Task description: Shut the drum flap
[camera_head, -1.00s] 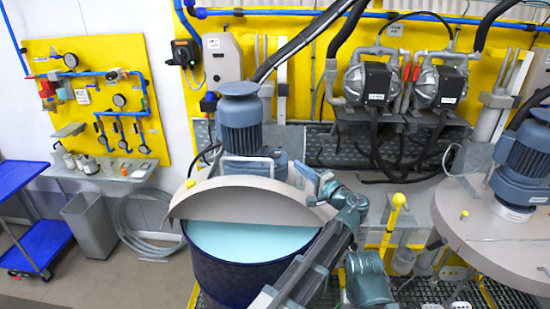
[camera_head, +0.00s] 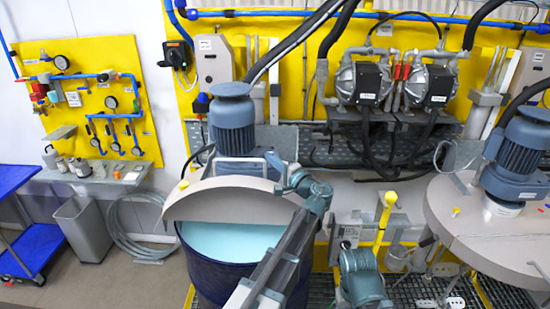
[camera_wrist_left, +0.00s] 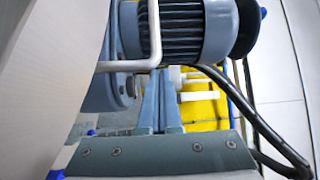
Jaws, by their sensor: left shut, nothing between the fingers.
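The drum (camera_head: 230,275) is dark blue and stands left of centre in the head view, its front half open over pale blue liquid. The drum flap (camera_head: 225,204), a beige half-disc, stands raised and tilted above that opening. In the left wrist view the flap (camera_wrist_left: 45,80) fills the left side. My left gripper (camera_head: 272,160) is shut and empty at the flap's upper right edge, on the motor side. My right gripper is not in view.
A second drum with a beige lid (camera_head: 470,235) is at the right. A yellow-topped lever (camera_head: 388,205) stands between the drums.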

